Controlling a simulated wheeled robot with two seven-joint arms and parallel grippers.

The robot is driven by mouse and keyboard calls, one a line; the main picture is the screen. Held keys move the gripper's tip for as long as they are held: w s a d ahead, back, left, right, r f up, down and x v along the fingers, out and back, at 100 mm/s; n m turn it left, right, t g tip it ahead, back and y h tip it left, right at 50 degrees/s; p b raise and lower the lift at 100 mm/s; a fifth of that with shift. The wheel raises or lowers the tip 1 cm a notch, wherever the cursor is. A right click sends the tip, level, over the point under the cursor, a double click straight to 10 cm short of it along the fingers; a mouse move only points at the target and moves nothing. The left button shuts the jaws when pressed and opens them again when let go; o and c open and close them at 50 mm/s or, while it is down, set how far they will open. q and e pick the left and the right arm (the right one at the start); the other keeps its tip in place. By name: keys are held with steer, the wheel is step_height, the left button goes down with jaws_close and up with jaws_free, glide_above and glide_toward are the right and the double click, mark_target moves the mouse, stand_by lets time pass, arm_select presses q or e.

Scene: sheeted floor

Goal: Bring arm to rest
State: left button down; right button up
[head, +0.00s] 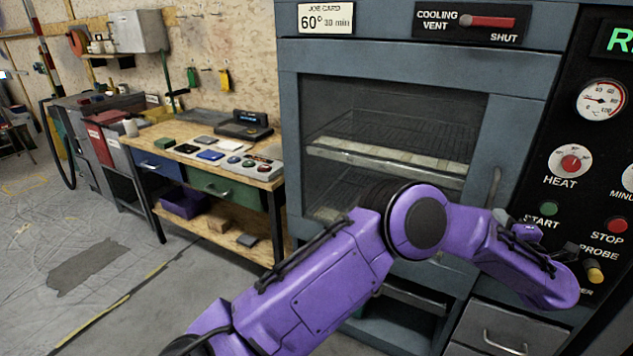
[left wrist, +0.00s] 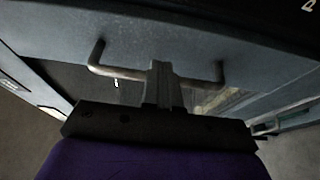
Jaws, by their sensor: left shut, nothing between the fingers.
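My left arm (head: 322,287), purple with black joints, comes in from the bottom of the head view. It bends at the elbow and reaches right across the oven front. Its gripper cannot be clearly made out in the head view. In the left wrist view my left gripper (left wrist: 161,82) is shut and empty. Its fingers overlap the bar of a handle (left wrist: 124,74) on a grey-blue front; I cannot tell whether they touch it. My right gripper is not in view.
The blue-grey oven (head: 415,56) has a shut glass door with racks inside and a door handle (head: 495,187). A control panel (head: 590,150) with knobs and buttons is at right. A workbench (head: 170,137) stands left.

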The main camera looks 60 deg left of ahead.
arm_select(q)
steer(key=s+d+f+m+t+h+b, duration=0.2)
steer(key=d+m, duration=0.1)
steer(key=d, duration=1)
steer(key=s+a+f+m+h, duration=0.2)
steer(key=s+f+m+h, duration=0.35)
steer(key=f, duration=0.65)
steer(key=s+a+f+m+h, duration=0.25)
steer(key=s+f+m, duration=0.45)
steer(key=f, duration=0.5)
steer(key=s+a+f+m+g+h, duration=0.1)
steer(key=s+a+f+m+g, duration=0.15)
steer(key=s+f, duration=0.45)
steer(key=s+a+f+m+g, duration=0.2)
steer(key=s+a+f+g, duration=0.15)
steer(key=s, duration=0.75)
steer(key=s+a+f+g, duration=0.1)
steer(key=s+a+g, duration=0.1)
steer(key=s, duration=0.7)
steer(key=s+a+f+m+g, duration=0.1)
steer(key=s+a+g, duration=0.1)
steer(key=s+a, duration=0.3)
steer(key=s, duration=0.3)
steer(key=shift+s+a+y, duration=0.15)
steer(key=shift+s+y, duration=0.15)
steer(key=shift+s, duration=0.1)
